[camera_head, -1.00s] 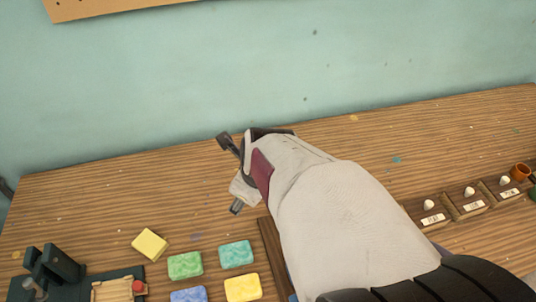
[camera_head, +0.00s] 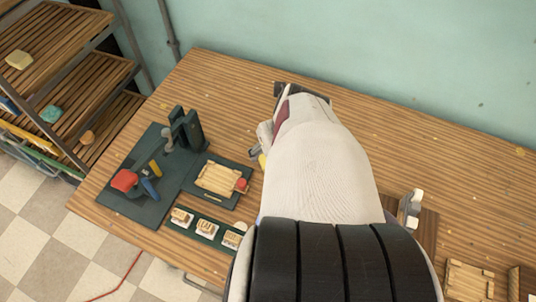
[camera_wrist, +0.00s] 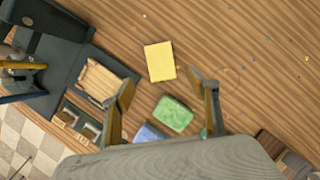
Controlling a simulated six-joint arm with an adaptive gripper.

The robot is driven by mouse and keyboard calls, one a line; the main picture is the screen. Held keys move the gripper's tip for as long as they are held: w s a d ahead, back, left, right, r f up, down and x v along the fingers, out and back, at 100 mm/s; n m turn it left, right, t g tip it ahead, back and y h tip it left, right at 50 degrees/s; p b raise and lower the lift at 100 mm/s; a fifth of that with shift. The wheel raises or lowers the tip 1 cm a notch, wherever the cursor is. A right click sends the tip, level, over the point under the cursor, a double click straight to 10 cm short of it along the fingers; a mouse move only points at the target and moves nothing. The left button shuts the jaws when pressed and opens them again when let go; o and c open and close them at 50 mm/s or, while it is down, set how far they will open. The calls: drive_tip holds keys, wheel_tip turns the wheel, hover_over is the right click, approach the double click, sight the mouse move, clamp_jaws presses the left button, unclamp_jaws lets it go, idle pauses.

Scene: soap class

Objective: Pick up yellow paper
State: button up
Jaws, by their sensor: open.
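The yellow paper (camera_wrist: 160,61) lies flat on the wooden table in the wrist view, as a plain yellow rectangle. It sits just beyond my gripper (camera_wrist: 161,84), roughly in line with the gap between the fingers. My gripper is open and empty, with its fingers apart on either side of that gap. In the head view my own arm hides most of this area. Only a small yellow piece (camera_head: 262,161) shows at the left edge of the arm, and I cannot tell for sure that it is the paper.
A dark tray with wooden slats (camera_head: 218,179) and a dark tool board (camera_head: 145,205) stand left. Bare table (camera_wrist: 240,60) lies right of the paper.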

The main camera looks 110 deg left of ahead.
drive_tip(key=shift+x, duration=1.3)
drive_tip(key=shift+x, duration=2.6)
drive_tip(key=shift+w+a, duration=0.1)
drive_tip(key=c, duration=0.9)
